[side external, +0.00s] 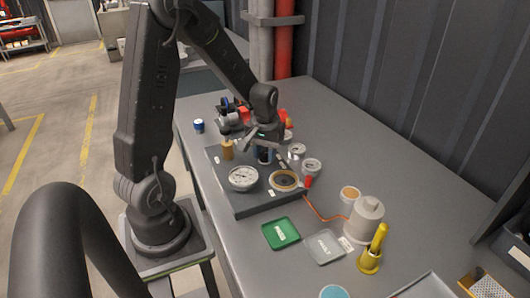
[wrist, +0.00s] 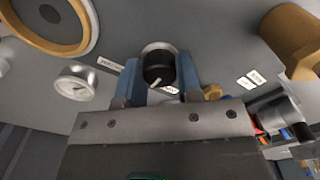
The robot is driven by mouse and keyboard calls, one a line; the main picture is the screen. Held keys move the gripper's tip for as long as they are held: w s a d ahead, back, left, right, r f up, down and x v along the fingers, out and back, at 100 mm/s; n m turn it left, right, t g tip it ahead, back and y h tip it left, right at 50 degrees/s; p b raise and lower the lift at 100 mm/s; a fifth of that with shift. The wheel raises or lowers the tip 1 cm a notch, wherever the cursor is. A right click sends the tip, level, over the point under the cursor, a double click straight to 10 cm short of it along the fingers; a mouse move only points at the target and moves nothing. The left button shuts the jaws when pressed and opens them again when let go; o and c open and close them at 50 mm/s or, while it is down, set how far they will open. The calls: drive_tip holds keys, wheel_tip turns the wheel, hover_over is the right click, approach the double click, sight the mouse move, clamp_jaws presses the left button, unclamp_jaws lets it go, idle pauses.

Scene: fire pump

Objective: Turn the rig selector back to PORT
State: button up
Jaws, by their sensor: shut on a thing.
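The rig selector is a dark round knob (wrist: 158,68) with a white pointer mark, set on the grey panel. In the wrist view the pointer mark aims toward the bottom of the picture, slightly left. My gripper (wrist: 158,76) has its two blue fingers on either side of the knob, shut on it. In the side view my gripper (side external: 264,153) reaches down to the back part of the panel (side external: 262,202), and the knob is mostly hidden. Small white labels (wrist: 172,90) lie close to the knob; I cannot read them surely.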

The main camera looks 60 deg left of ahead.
sight(265, 153)
idle(0.4)
drive_tip(key=o, duration=0.9)
drive_tip(key=shift+o, duration=0.2)
drive_tip(key=shift+r, duration=0.1)
wheel_tip(265, 153, up, 14)
drive_tip(key=s+d+r+m+t, duration=0.2)
drive_tip(key=s+d+m, duration=0.2)
drive_tip(key=d, duration=0.5)
drive_tip(key=s+d+r+m+t, duration=0.2)
drive_tip(key=s+d, duration=0.4)
drive_tip(key=d, duration=0.3)
drive_tip(key=m+t, duration=0.1)
drive_tip(key=m, duration=0.1)
drive_tip(key=shift+s+d+m+t, duration=0.2)
drive_tip(key=shift+s+m+t, duration=0.1)
drive_tip(key=shift+m, duration=0.1)
